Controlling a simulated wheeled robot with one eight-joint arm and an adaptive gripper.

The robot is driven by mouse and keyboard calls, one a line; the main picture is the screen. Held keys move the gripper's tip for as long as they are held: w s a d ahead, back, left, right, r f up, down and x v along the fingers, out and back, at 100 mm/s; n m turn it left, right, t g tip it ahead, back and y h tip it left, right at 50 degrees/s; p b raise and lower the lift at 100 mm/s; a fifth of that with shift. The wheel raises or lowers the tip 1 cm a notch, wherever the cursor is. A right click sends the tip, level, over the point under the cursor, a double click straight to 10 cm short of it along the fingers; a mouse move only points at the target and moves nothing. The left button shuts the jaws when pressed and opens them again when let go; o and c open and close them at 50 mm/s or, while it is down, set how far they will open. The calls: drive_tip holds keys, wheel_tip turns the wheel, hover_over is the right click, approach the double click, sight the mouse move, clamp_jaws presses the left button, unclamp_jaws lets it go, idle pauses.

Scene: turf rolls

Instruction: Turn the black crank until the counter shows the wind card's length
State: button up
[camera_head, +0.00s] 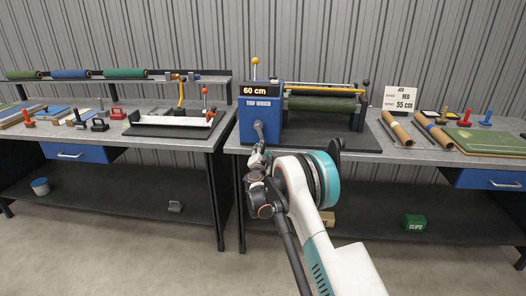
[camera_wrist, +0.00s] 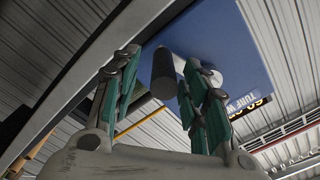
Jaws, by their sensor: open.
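The turf winder (camera_head: 275,110) stands on the right bench, with a blue housing and a green roll. Its counter (camera_head: 261,91) reads "60 cm"; in the wrist view the counter (camera_wrist: 250,108) is only partly in frame. The job card (camera_head: 401,99) to the right shows "RED" and "55 cm". The crank (camera_head: 259,130) is on the housing's front. In the wrist view its dark cylindrical handle (camera_wrist: 164,76) shows between my fingers. My gripper (camera_head: 257,158) is open, below the crank in the head view; the fingers stand on both sides of the handle, contact unclear.
Cardboard tubes (camera_head: 397,129), coloured stamps and a green mat (camera_head: 487,141) lie right of the winder. The left bench holds a white trough (camera_head: 172,121), tools and turf rolls (camera_head: 125,73) on a rack. A green clips box (camera_head: 414,223) sits on the lower shelf.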

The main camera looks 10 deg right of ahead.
drive_tip(key=v, duration=1)
drive_tip(key=shift+s, duration=0.2)
drive_tip(key=s+d+r+n+g+h, duration=0.1)
drive_tip(key=s+d+r+g, duration=0.1)
drive_tip(key=s+d+r, duration=0.3)
drive_tip(key=s+d+r+n+g, duration=0.1)
drive_tip(key=s+r, duration=0.1)
drive_tip(key=r, duration=0.6)
drive_tip(key=s+d+r+n+g, duration=0.1)
drive_tip(key=s+r, duration=0.2)
drive_tip(key=s, duration=0.3)
drive_tip(key=s+d+r+n+g, duration=0.1)
drive_tip(key=s+d+r+g, duration=0.15)
drive_tip(key=s, duration=0.45)
drive_tip(key=s+a+f+n+g+y, duration=0.1)
drive_tip(key=s+a+n+y, duration=0.1)
drive_tip(key=s, duration=0.9)
drive_tip(key=s+a+f+n+g+y, duration=0.1)
drive_tip(key=s+n, duration=0.3)
drive_tip(key=s, duration=0.8)
drive_tip(key=s+a+f+n+g+y, duration=0.1)
drive_tip(key=s+a+f+n+y, duration=0.2)
drive_tip(key=s, duration=0.9)
drive_tip(key=shift+a+n+g+y, duration=0.25)
drive_tip(key=shift+n+g+y, duration=0.1)
drive_tip(key=shift+n, duration=0.25)
